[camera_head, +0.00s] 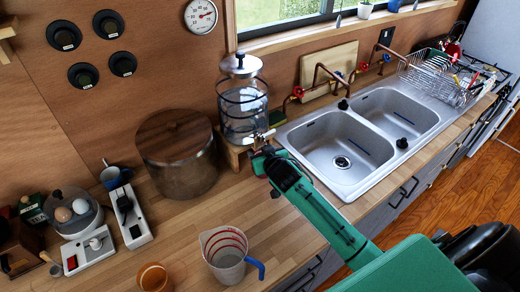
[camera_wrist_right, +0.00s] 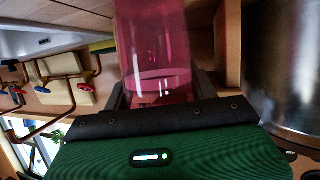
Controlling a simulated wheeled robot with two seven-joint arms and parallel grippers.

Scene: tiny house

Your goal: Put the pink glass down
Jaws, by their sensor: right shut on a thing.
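A pink see-through glass (camera_wrist_right: 153,45) fills the upper middle of the right wrist view, between the two dark fingers of my right gripper (camera_wrist_right: 162,92). The gripper is shut on it. In the head view my green right arm reaches in from the lower right, and its gripper (camera_head: 263,158) is at the tap of the glass drink dispenser (camera_head: 240,118), left of the sink. I cannot make out the pink glass in the head view. My left gripper is not in view.
A double sink (camera_head: 345,150) is right of the gripper. A large lidded pot (camera_head: 178,165) stands to its left. A measuring jug (camera_head: 227,262) and an amber cup (camera_head: 154,279) stand at the front. The wooden counter (camera_head: 215,212) between pot and jug is clear.

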